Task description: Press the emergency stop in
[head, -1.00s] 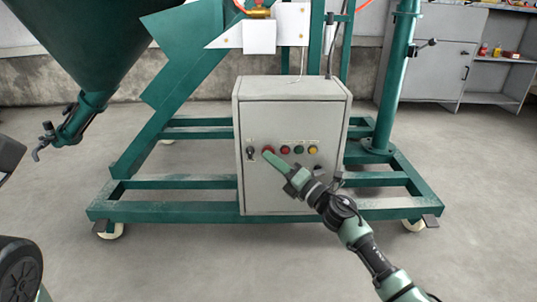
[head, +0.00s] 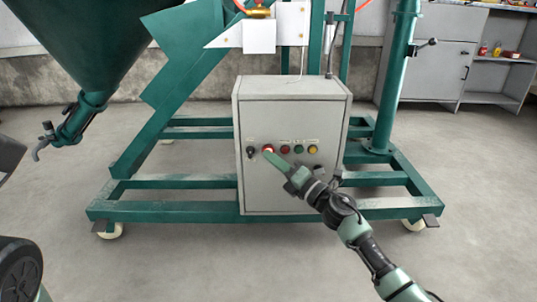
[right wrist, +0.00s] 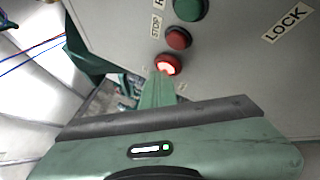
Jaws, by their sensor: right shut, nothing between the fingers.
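The emergency stop is the red button (head: 268,148) at the left of the button row on the grey control box (head: 290,95). It looks lit and also shows in the right wrist view (right wrist: 168,64), glowing bright in its middle. My right gripper (head: 271,156) is shut and empty, its green fingers pointing at this button. In the right wrist view the fingertips (right wrist: 160,77) reach the button's lower edge and seem to touch it. Part of the button is hidden by the fingers. My left gripper is not in view.
Beside it are a black switch (head: 250,152), another red button (head: 285,149), a green button (head: 298,149) and a yellow button (head: 313,149). The box sits within a green wheeled frame (head: 175,210). A green hopper (head: 90,40) hangs at left. The floor in front is clear.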

